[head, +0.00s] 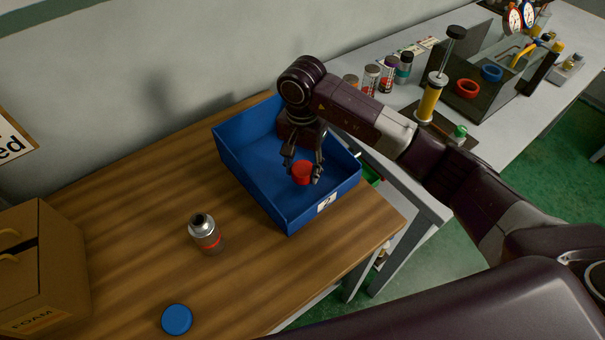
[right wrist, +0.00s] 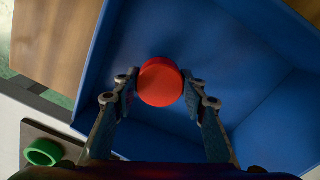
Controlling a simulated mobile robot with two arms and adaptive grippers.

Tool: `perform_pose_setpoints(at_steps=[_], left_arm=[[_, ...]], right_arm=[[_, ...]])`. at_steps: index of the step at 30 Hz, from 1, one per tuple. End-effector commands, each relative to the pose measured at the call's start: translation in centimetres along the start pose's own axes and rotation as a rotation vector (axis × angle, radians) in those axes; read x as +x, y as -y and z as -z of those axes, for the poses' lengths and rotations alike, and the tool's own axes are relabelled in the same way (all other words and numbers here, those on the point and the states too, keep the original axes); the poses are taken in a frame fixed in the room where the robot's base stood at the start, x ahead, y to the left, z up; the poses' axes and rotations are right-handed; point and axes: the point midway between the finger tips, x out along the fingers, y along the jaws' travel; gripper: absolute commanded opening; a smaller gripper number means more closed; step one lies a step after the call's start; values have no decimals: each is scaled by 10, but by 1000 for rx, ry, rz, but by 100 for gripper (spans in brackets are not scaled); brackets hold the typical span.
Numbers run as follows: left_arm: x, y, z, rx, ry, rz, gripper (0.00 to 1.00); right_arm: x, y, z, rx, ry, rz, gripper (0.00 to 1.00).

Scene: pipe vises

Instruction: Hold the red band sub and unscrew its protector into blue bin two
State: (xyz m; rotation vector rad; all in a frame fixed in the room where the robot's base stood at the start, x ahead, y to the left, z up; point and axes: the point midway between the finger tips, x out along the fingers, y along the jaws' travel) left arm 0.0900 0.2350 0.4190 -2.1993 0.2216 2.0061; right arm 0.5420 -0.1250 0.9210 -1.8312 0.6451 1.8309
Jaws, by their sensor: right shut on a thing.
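The red protector (head: 302,173) is between the fingers of my right gripper (head: 303,174), inside the walls of the blue bin (head: 232,160), which has a white label reading 2. In the right wrist view the red protector (right wrist: 161,82) sits between the two fingertips (right wrist: 160,88), with the blue bin floor (right wrist: 240,60) beyond. My right gripper is shut on it. The red band sub (head: 206,234), a grey cylinder with a red band and a silver top, stands on the wooden table, left of the bin, with nothing holding it. My left gripper is not in view.
A blue cap (head: 177,319) lies near the table's front edge. A cardboard box (head: 40,265) stands at the left. Behind the bin, a grey bench (head: 440,200) carries several cylinders, a yellow one (head: 430,98) and red and blue rings (head: 467,88).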

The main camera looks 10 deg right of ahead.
Motion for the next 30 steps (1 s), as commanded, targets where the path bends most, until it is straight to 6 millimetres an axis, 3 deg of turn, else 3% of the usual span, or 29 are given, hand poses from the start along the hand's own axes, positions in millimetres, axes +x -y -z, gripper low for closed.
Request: perform_pose_setpoints(at_steps=[6, 17, 18, 21, 23, 30], left_arm=[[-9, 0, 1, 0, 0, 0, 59], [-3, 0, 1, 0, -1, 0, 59], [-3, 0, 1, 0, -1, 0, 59], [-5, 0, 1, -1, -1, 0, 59], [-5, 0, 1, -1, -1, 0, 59], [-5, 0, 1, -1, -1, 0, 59]], right_arm=[[30, 0, -2, 0, 4, -2, 10], [36, 0, 0, -1, 1, 0, 10], [36, 0, 0, 0, 1, 0, 40], [35, 0, 0, 0, 1, 0, 51], [35, 0, 0, 0, 1, 0, 57], [34, 0, 0, -1, 1, 0, 57]])
